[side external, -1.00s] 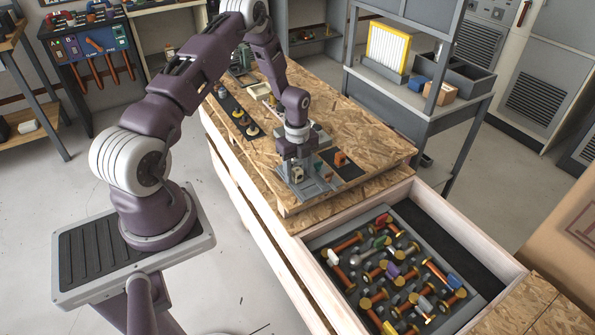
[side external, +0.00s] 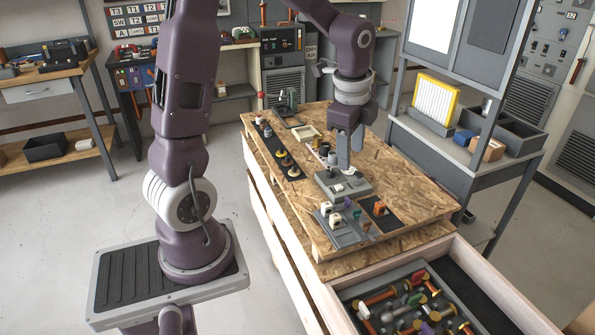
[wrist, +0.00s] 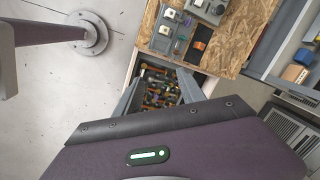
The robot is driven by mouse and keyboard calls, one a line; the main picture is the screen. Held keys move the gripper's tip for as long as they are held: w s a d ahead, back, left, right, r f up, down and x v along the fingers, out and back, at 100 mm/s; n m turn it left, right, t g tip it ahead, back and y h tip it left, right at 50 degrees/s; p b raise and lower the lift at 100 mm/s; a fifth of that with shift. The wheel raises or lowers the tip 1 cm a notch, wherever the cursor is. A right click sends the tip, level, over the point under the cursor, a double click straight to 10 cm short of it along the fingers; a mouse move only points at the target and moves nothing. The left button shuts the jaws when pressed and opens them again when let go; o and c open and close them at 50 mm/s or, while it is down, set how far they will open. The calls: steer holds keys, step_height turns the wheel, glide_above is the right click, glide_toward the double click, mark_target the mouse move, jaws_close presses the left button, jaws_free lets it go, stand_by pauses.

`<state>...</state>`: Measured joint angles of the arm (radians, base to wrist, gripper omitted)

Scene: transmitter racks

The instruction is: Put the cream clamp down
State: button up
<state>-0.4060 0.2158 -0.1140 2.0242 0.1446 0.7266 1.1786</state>
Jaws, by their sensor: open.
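Two pale, cream-to-white blocks with dark centres, one at the back (side external: 326,208) and one in front (side external: 335,221), stand on the left of a grey tray (side external: 345,238) on the chipboard bench. I cannot tell for sure which is the cream clamp. Both also show in the wrist view, one higher (wrist: 169,13) and one lower (wrist: 165,30). My gripper (side external: 350,152) is open and empty, raised above the bench behind the tray. Its two fingers (wrist: 160,88) show apart in the wrist view, with nothing between them but the distant drawer.
A grey fixture (side external: 342,184) stands just behind the tray. A dark mat with an orange piece (side external: 379,209) lies to its right. A dark strip with knobs (side external: 278,150) runs along the left. An open drawer (side external: 420,300) of coloured parts is in front. Bare chipboard lies right.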

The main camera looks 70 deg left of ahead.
steer(key=s+d+r+n+t, duration=0.1)
steer(key=s+d+r+n, duration=0.1)
steer(key=s, duration=0.4)
steer(key=s+d+r+n+t+h, duration=0.1)
steer(key=s+d+r+n, duration=0.2)
steer(key=s+d+n, duration=0.2)
steer(key=s+d+r+n+t, duration=0.1)
steer(key=s+d+r+n, duration=0.2)
steer(key=s, duration=0.5)
steer(key=shift+d+n+t, duration=0.4)
steer(key=shift+d+n, duration=0.2)
steer(key=shift+d, duration=0.6)
steer(key=shift+o, duration=0.4)
steer(key=shift+r, duration=0.1)
